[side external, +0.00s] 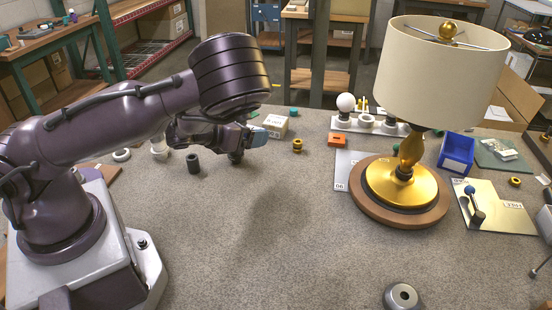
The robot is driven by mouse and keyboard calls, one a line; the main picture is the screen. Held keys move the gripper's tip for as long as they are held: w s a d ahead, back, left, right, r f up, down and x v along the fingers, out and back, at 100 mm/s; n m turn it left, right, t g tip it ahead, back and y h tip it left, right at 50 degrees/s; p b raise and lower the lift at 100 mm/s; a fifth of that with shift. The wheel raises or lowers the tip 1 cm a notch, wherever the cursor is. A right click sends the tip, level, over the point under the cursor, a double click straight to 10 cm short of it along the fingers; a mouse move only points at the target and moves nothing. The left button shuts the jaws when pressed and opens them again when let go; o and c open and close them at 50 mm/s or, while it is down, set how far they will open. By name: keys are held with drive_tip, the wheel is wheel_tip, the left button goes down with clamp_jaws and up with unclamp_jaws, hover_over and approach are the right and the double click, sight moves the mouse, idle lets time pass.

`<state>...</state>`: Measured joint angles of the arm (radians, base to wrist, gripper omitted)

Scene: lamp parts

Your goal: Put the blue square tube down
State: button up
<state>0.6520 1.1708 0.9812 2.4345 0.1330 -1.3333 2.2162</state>
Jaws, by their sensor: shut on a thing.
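My gripper (250,136) reaches to the right over the back middle of the table. It is shut on a light blue piece, the blue square tube (259,137), which sticks out at the fingertips. The tube appears to be just above the table, but I cannot tell whether it touches anything. Part of the tube is hidden by the fingers.
A white box (275,126) stands right behind the tube. A dark cylinder (193,164) stands to the left. The lamp (408,182) fills the right. The front middle table is clear.

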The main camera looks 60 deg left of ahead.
drive_tip(key=s+d, duration=0.1)
drive_tip(key=d, duration=0.2)
drive_tip(key=n+y, duration=0.3)
drive_tip(key=y, duration=0.1)
hover_over(278, 164)
drive_tip(key=shift+g, duration=0.4)
drive_tip(key=f, duration=0.9)
drive_tip(key=shift+s+d, duration=0.15)
drive_tip(key=shift+s, duration=0.15)
drive_tip(key=shift+w+f+h, duration=0.15)
drive_tip(key=shift+h, duration=0.15)
drive_tip(key=shift+w+f, duration=0.15)
drive_tip(key=shift+f, duration=0.75)
drive_tip(key=shift+w+f, duration=0.1)
drive_tip(key=shift+f, duration=0.8)
drive_tip(key=shift+f, duration=0.1)
drive_tip(key=o, duration=0.8)
